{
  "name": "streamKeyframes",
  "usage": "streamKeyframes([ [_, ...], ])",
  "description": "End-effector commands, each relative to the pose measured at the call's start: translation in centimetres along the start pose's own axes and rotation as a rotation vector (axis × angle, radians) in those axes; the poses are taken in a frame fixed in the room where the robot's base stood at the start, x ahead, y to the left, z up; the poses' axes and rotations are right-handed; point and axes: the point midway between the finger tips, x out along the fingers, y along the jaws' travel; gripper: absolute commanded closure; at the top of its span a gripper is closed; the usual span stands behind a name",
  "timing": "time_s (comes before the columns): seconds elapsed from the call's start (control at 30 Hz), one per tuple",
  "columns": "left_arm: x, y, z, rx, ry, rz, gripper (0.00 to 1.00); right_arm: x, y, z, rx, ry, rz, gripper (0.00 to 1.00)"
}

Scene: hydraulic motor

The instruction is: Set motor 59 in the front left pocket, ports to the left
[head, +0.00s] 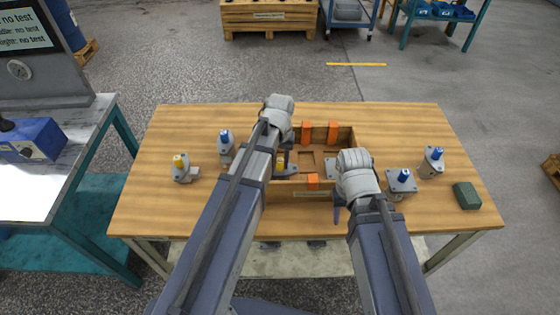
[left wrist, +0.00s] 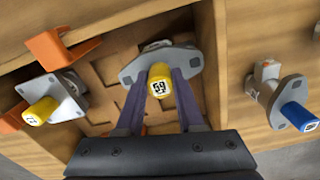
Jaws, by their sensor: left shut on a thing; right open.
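Motor 59, with a yellow shaft end and grey flange, shows in the left wrist view (left wrist: 160,62) and partly in the head view (head: 290,170). My left gripper (head: 281,160) is shut on its yellow shaft; both fingers show in the left wrist view (left wrist: 160,88). The motor is over the left part of the wooden crate (head: 285,183); I cannot tell whether it touches the floor. My right gripper (head: 338,213) is open, near the crate's front right.
Left of the crate stand a yellow-shafted motor (head: 182,168) and a blue-shafted one (head: 226,146). Right are two blue-shafted motors (head: 402,181) (head: 433,161) and a green block (head: 466,195).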

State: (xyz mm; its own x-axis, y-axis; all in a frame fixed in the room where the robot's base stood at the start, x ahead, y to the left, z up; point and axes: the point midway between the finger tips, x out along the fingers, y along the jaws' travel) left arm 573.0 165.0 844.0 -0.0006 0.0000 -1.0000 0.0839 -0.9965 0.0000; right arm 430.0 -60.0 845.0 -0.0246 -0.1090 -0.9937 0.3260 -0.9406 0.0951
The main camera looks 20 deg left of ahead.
Motion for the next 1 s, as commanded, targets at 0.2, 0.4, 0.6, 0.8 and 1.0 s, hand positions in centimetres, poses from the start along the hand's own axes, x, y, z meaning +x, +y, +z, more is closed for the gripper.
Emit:
streamKeyframes([
  [0.2,0.1,0.0,0.0,0.000,0.000,0.000,0.53,0.1,0.0,0.0,0.000,0.000,0.000,0.50],
  [0.4,0.1,0.0,0.0,0.000,0.000,0.000,0.31,0.1,0.0,0.0,0.000,0.000,0.000,0.50],
  [0.6,0.1,0.0,0.0,0.000,0.000,0.000,0.28,0.1,0.0,0.0,0.000,0.000,0.000,0.50],
  [0.8,-0.2,0.0,0.0,0.000,0.000,0.000,0.28,-0.2,0.0,0.0,0.000,0.000,0.000,0.50],
  [1.0,-1.8,0.0,0.0,0.000,0.000,0.000,0.28,-1.8,0.2,0.1,0.000,0.000,0.000,0.50],
])
